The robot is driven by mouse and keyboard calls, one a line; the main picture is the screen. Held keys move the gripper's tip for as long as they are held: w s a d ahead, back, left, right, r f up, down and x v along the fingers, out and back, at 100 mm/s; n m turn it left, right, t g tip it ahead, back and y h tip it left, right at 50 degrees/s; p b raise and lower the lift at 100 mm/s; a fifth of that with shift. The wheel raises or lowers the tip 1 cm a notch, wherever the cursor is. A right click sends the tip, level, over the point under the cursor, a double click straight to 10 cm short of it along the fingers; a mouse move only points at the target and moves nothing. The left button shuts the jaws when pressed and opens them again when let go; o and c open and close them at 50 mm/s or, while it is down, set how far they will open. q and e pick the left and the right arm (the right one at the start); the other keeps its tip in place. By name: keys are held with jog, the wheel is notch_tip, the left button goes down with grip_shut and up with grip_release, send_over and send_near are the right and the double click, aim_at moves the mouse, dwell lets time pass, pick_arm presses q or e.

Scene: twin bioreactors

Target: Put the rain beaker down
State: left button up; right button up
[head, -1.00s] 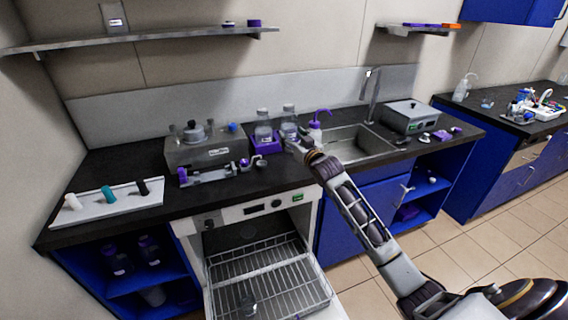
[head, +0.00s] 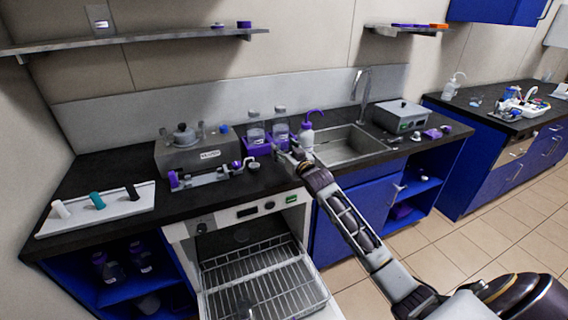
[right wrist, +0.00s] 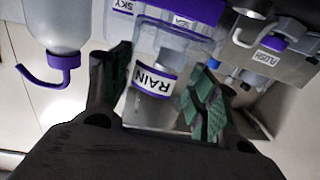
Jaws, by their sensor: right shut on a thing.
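The rain beaker (right wrist: 154,80) is a clear vessel with a purple band and a white RAIN label, seen upside down in the right wrist view. My right gripper (right wrist: 155,88) has its green-padded fingers on either side of the beaker and is shut on it. In the head view my right gripper (head: 288,154) is over the counter front, just before the purple rack. The beaker is hard to pick out there, and its base contact is unclear. My left gripper is not in view.
The purple rack (head: 257,149) holds clear bottles close behind the gripper. A white wash bottle (head: 307,138) with a purple spout and the sink (head: 345,147) are to the right. A steel apparatus (head: 190,150) is to the left. An open dishwasher rack (head: 258,275) is below.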

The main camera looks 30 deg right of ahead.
jog(key=shift+f, duration=0.25)
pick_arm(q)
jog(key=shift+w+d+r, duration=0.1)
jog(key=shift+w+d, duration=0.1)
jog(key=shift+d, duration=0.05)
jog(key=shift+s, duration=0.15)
pick_arm(e)
jog(key=shift+f, duration=0.55)
notch_tip(320, 180, down, 3)
jog(key=shift+b, duration=0.3)
jog(key=shift+f, duration=0.45)
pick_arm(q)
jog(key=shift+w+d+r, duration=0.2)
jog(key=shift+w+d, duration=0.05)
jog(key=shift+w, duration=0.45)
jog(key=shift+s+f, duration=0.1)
pick_arm(e)
jog(key=shift+f, duration=0.1)
